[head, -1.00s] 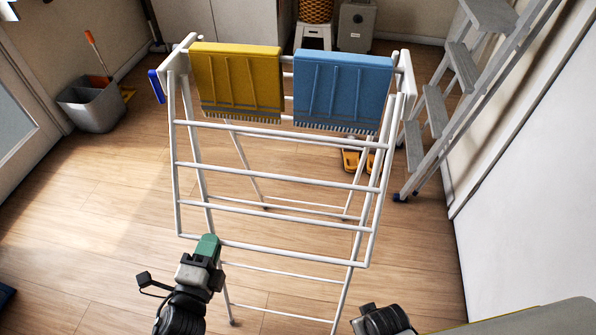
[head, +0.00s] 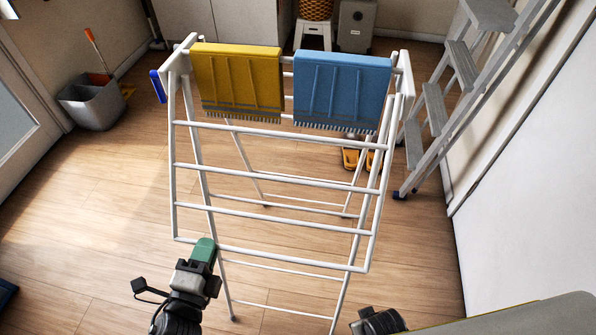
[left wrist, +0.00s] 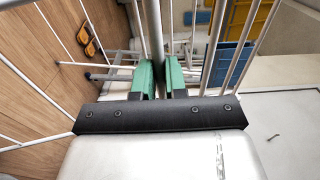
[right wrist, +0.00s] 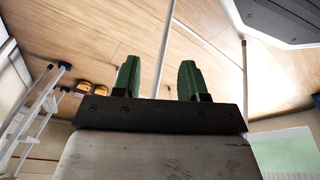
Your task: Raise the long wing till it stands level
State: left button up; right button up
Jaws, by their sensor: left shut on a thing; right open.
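A white drying rack stands in the middle of the floor. Its long wing (head: 290,258) is a white barred frame hanging steeply down on the side facing me. My left gripper (head: 205,249) is shut on the wing's end bar near its lower left corner. In the left wrist view the green fingers (left wrist: 160,80) close around a white bar. My right gripper (right wrist: 159,80) is open and empty, with a thin white bar showing beyond its fingers. In the head view only its dark wrist part (head: 378,322) shows at the bottom, right of the wing's lower right corner.
A yellow cloth (head: 238,80) and a blue cloth (head: 340,88) hang over the rack's top. A grey stepladder (head: 436,112) stands close on the right by a white wall panel. A grey bucket (head: 92,103) is at the far left. The floor left of the rack is clear.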

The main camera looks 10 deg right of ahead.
pick_arm(q)
jog(key=s+r+p, duration=0.1)
jog(key=s, duration=0.1)
jog(key=s+a+r+p, duration=0.1)
jog(key=r, duration=0.1)
jog(key=shift+s+a+r, duration=0.15)
jog(key=shift+s+r, duration=0.05)
jog(key=shift+s, duration=0.2)
pick_arm(e)
jog(key=s+f, duration=0.6)
jog(key=shift+s+d+f+g, duration=0.2)
jog(key=shift+d+f+g, duration=0.2)
jog(key=shift+d, duration=0.05)
jog(key=shift+w, duration=0.2)
pick_arm(q)
jog(key=shift+s+r+p, duration=0.1)
jog(key=shift+p, duration=0.2)
pick_arm(e)
jog(key=shift+r, duration=0.15)
